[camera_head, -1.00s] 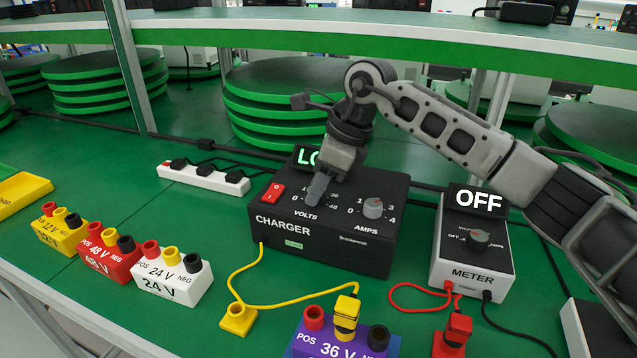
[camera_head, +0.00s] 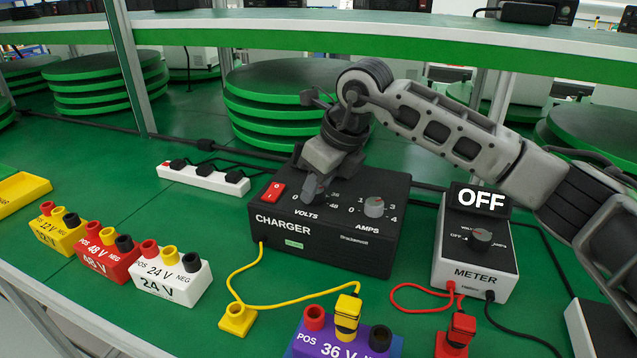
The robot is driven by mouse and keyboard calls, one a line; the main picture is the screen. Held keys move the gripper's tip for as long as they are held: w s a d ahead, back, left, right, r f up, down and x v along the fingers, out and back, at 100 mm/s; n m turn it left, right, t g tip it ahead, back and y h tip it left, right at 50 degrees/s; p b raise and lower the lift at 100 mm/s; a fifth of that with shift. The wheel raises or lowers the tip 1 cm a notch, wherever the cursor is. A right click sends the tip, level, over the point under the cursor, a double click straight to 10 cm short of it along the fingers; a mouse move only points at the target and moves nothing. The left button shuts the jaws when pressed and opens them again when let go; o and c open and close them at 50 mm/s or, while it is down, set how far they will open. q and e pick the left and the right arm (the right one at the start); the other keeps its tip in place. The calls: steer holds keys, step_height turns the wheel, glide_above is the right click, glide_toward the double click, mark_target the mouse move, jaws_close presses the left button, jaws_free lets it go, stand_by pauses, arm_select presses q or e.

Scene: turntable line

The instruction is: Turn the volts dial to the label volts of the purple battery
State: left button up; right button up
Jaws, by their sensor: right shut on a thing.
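The charger (camera_head: 340,251) is a black box with a VOLTS dial at its left and an AMPS dial (camera_head: 374,207) at its right. My right gripper (camera_head: 311,192) reaches down from above and is shut on the volts dial, which it hides along with part of its scale. The charger's display is now hidden behind my gripper. The purple battery (camera_head: 309,342) at the front is labelled 36 V. A yellow plug (camera_head: 347,316) sits in its middle socket, between a red and a black one. My left gripper is not in view.
Yellow, red (camera_head: 104,255) and white (camera_head: 170,278) batteries stand at the left. A meter (camera_head: 472,258) reading OFF stands at the right, with a red plug (camera_head: 456,333) in front. A yellow clip (camera_head: 238,319) and cable lie before the charger. A white power strip (camera_head: 203,177) lies behind.

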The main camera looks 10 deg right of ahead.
steer(key=o, duration=1)
steer(key=shift+c, duration=0.2)
steer(key=shift+r, duration=0.15)
steer(key=v, duration=1.5)
steer(key=shift+s+r+p, duration=0.2)
steer(key=shift+r+p, duration=0.15)
steer(key=shift+p, duration=0.05)
steer(key=shift+d, duration=0.1)
